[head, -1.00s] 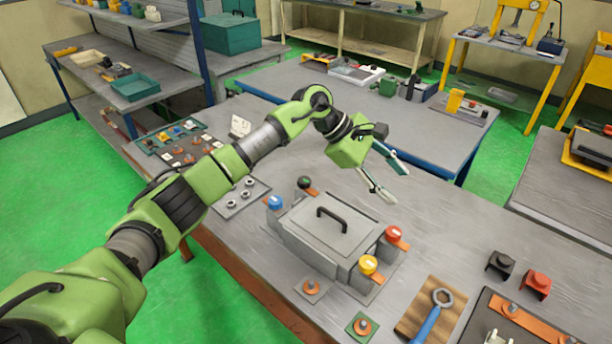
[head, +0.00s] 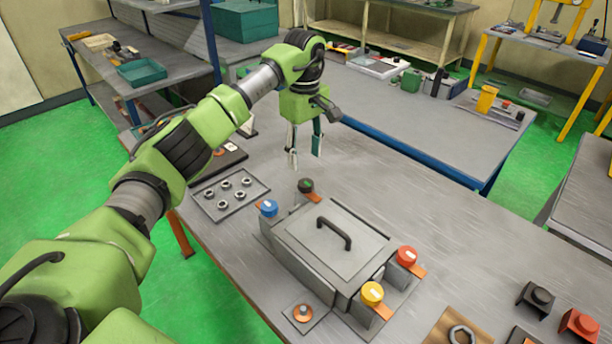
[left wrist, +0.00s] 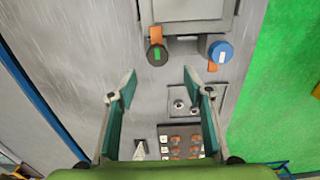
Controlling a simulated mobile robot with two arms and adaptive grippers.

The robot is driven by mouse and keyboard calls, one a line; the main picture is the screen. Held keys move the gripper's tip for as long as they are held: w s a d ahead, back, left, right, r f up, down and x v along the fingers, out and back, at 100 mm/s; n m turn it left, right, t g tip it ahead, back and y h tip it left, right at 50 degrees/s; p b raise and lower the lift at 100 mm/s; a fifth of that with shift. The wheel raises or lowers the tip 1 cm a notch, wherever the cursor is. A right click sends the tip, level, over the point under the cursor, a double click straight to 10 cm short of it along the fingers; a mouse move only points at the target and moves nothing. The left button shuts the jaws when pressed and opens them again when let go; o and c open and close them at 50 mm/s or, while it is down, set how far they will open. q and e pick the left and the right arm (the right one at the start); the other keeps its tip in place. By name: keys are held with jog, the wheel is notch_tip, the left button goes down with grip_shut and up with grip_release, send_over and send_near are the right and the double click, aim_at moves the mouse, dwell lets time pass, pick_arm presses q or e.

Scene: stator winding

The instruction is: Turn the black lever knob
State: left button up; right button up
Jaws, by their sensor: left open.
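The black lever knob (head: 306,186) with a green mark sits at the far corner of the grey box (head: 365,232), which has a dark handle. It also shows in the left wrist view (left wrist: 157,55), next to an orange tab and left of the blue knob (left wrist: 221,52). My left gripper (head: 304,160) points down over the bench just behind the black knob, open and empty. In the left wrist view its two fingers (left wrist: 160,85) are spread apart, with the black knob beyond the tips, touching neither finger. My right gripper is not in view.
The blue knob (head: 267,208) is left of the black one; yellow (head: 372,293) and red (head: 406,256) knobs are at the box's near end. A tray of metal nuts (head: 230,193) lies left.

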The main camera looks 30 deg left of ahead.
pick_arm(q)
jog(key=p, duration=0.1)
send_over(306, 183)
notch_tip(306, 183, down, 4)
jog(key=shift+s+a+f, duration=0.1)
notch_tip(306, 183, down, 4)
jog(key=shift+r+p, duration=0.15)
jog(key=shift+p, duration=0.3)
jog(key=shift+f, duration=0.55)
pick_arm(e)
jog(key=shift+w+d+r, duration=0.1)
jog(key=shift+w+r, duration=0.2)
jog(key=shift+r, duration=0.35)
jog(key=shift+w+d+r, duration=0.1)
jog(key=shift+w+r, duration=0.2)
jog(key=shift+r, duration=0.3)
pick_arm(q)
jog(key=c, duration=1.1)
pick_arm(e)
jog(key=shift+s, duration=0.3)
